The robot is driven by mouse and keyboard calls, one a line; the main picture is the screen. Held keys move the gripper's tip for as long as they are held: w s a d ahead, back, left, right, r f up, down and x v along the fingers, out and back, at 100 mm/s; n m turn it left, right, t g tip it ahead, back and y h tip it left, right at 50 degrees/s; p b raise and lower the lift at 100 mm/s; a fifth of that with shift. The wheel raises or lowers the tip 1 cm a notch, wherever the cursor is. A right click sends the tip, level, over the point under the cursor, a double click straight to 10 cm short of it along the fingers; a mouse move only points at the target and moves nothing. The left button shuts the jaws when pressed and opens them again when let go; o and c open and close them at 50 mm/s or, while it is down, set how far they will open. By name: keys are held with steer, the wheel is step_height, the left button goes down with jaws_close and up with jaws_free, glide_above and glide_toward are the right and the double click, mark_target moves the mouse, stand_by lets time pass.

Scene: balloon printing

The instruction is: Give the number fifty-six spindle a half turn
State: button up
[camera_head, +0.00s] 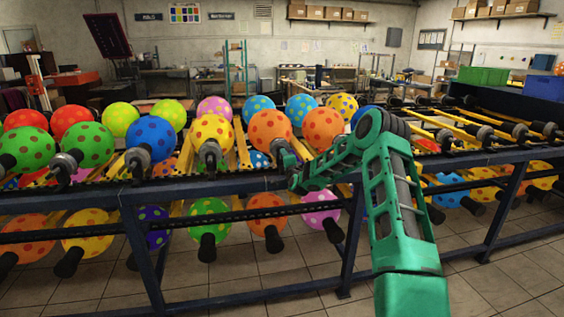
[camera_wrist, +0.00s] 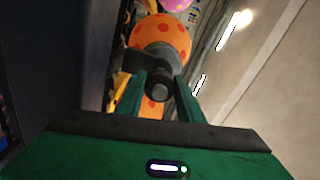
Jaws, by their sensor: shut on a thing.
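An orange balloon with red dots (camera_head: 270,130) sits on a dark spindle (camera_head: 281,150) in the upper row of the rack, near the middle of the head view. My gripper (camera_head: 288,165) is at the near end of this spindle. In the wrist view the same orange balloon (camera_wrist: 160,35) is straight ahead, and the spindle's dark round end (camera_wrist: 159,89) lies between the two green fingers of my gripper (camera_wrist: 160,94), which are shut on it. No number can be read on any spindle, so I cannot tell that this one is fifty-six.
Neighbouring spindles carry a yellow balloon (camera_head: 212,133) to the left and another orange balloon (camera_head: 322,128) to the right. The blue rack rail (camera_head: 200,187) runs across in front. A lower row holds more balloons (camera_head: 208,219). The tiled floor (camera_head: 250,285) is clear.

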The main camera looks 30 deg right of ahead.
steer(key=o, duration=1.1)
steer(key=shift+d+f, duration=0.1)
steer(key=shift+f, duration=0.05)
steer(key=v, duration=1)
steer(key=shift+s, duration=0.35)
